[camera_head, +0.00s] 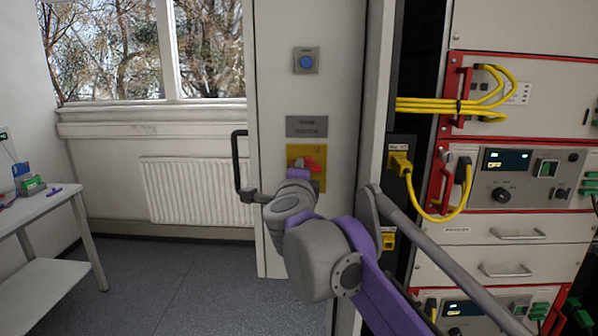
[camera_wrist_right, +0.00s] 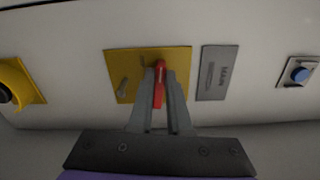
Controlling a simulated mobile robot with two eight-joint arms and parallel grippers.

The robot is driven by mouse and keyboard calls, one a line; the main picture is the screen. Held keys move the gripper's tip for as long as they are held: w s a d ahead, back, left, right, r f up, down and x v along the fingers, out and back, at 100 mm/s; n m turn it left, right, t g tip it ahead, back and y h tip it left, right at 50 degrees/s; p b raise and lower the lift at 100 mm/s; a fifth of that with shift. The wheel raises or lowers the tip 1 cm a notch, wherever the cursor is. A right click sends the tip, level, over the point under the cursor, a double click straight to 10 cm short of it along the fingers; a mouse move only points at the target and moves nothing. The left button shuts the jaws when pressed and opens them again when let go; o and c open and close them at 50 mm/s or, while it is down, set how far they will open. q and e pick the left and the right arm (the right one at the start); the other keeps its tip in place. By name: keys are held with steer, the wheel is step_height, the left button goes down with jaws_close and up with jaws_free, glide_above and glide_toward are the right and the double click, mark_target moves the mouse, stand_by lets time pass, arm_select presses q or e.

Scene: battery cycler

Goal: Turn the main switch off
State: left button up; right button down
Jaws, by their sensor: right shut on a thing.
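The main switch is a red handle (camera_head: 310,163) on a yellow plate (camera_head: 319,184) on the front of the tall white cabinet door. In the right wrist view the red handle (camera_wrist_right: 160,82) stands between the fingers of my right gripper (camera_wrist_right: 160,101), with the yellow plate (camera_wrist_right: 122,62) behind it. My right gripper is shut on the red handle. A grey label plate (camera_wrist_right: 213,73) reading MAIN sits beside the yellow plate. My left gripper is not in view.
A blue button (camera_head: 306,62) is above the switch on the cabinet. To the right, a rack with red-framed units (camera_head: 530,175) and yellow cables (camera_head: 440,105) stands close to my arm. A black door handle (camera_head: 239,160) and a white table (camera_head: 30,210) are to the left.

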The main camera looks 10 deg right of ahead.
steer(key=shift+f+n, duration=0.1)
steer(key=shift+n, duration=0.6)
steer(key=c, duration=0.9)
jaws_free()
steer(key=shift+o, duration=0.2)
steer(key=b+v, duration=0.1)
steer(key=v, duration=1)
steer(key=shift+b, duration=0.3)
steer(key=shift+w, duration=0.1)
